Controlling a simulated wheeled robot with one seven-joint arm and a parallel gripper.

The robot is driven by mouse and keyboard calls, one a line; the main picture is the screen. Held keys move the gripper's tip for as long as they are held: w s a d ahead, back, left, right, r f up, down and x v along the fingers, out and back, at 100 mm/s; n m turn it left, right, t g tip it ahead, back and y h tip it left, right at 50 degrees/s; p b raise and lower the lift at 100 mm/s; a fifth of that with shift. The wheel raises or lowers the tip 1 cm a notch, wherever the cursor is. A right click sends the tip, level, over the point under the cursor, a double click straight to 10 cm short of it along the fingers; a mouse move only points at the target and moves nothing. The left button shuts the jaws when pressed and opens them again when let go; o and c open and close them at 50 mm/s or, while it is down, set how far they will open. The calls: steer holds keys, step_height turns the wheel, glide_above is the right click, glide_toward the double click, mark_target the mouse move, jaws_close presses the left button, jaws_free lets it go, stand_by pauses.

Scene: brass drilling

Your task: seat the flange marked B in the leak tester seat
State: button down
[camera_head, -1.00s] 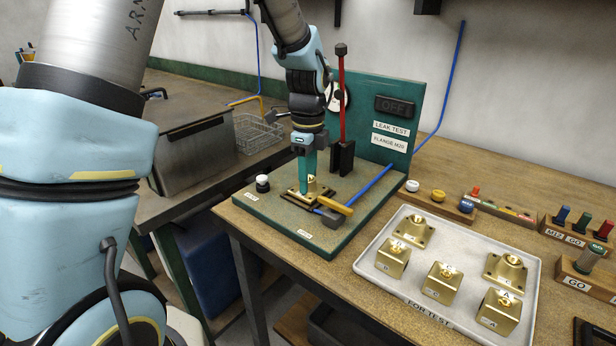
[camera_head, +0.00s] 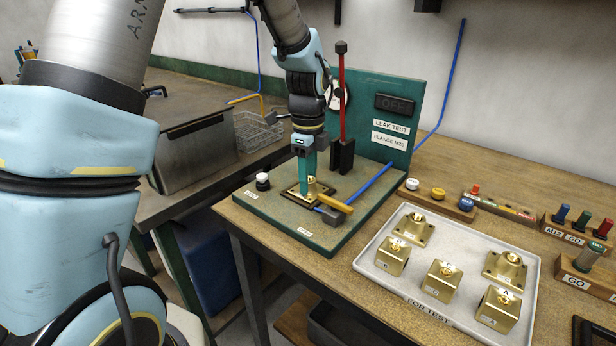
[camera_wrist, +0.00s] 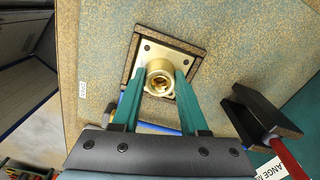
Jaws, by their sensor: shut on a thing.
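My gripper (camera_head: 304,188) points down over the leak tester and is shut on a brass flange (camera_head: 315,187). In the wrist view my green fingers (camera_wrist: 160,82) grip the round neck of the flange (camera_wrist: 147,52), whose square base has corner holes. The base lies within the outline of the dark-edged square seat (camera_wrist: 194,62); I cannot tell whether it rests fully down. The seat also shows in the head view (camera_head: 288,194). No letter is readable on the held flange. The leak tester (camera_head: 300,229) has a green back panel with an OFF display.
A yellow-handled clamp (camera_head: 335,204) lies just right of the seat. The FOR TEST tray (camera_head: 385,285) holds several brass parts at the right.

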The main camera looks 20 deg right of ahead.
stand_by(0.4)
jaws_free()
stand_by(0.5)
steer(key=shift+r+p, duration=3)
steer(key=shift+r, duration=0.55)
